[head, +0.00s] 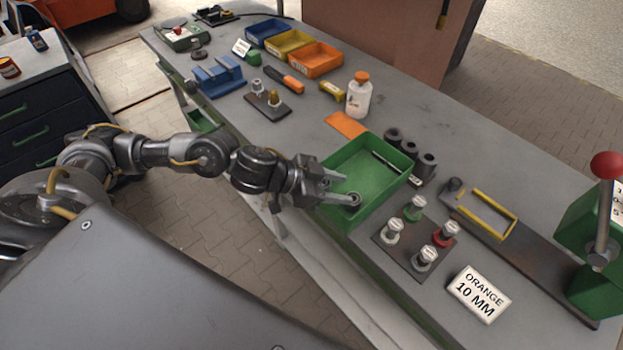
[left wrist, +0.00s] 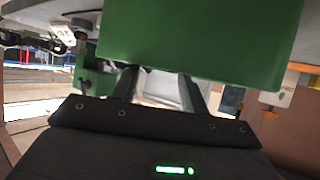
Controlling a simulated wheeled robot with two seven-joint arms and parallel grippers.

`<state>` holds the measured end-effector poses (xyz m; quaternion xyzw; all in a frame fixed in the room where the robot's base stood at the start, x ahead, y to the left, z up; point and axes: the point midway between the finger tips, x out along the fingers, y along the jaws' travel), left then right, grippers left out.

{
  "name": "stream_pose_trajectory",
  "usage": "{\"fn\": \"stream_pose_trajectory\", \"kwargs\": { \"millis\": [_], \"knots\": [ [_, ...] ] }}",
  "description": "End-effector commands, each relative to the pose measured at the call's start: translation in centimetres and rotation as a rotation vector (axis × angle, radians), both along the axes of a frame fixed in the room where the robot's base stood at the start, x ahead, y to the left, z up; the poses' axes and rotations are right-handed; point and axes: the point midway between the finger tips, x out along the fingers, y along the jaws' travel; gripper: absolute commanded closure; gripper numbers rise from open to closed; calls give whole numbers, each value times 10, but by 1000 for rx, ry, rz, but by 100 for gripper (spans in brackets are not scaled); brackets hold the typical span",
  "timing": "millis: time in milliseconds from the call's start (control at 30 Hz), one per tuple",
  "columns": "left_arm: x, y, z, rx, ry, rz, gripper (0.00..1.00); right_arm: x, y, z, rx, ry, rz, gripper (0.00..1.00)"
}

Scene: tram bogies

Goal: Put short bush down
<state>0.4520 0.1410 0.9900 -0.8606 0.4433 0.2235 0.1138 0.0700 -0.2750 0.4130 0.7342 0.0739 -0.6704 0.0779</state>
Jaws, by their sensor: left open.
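My left gripper (head: 343,190) is open, with its fingers over the near left corner of the green tray (head: 340,217). A small grey ring-shaped part, seemingly the short bush (head: 353,199), shows in that corner right by the fingertips. I cannot tell whether a finger touches it. In the left wrist view the two fingers (left wrist: 158,88) stand apart, and the green tray wall (left wrist: 200,45) fills the space beyond them. The bush does not show there. Several dark cylindrical bushes (head: 426,166) stand in a row right of the tray. My right gripper is not in view.
A thin rod (head: 385,161) lies in the tray. In front of the tray is a dark plate with several capped posts (head: 393,231) and a sign "ORANGE 10 MM" (head: 479,293). A lever press (head: 598,250) stands at right.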

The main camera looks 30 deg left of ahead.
Motion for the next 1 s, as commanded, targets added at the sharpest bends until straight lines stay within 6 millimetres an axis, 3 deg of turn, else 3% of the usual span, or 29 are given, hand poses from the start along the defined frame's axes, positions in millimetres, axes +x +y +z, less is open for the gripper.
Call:
{"fn": "stream_pose_trajectory", "kwargs": {
  "millis": [200, 400, 1000],
  "knots": [
    [-25, 37, 24, 1, -3, 2, 56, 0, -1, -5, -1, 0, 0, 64],
    [-40, 58, 39, -1, -4, 1, 56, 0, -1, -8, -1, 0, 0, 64],
    [-47, 66, 47, -4, -4, 0, 56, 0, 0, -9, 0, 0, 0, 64]
  ]
}}
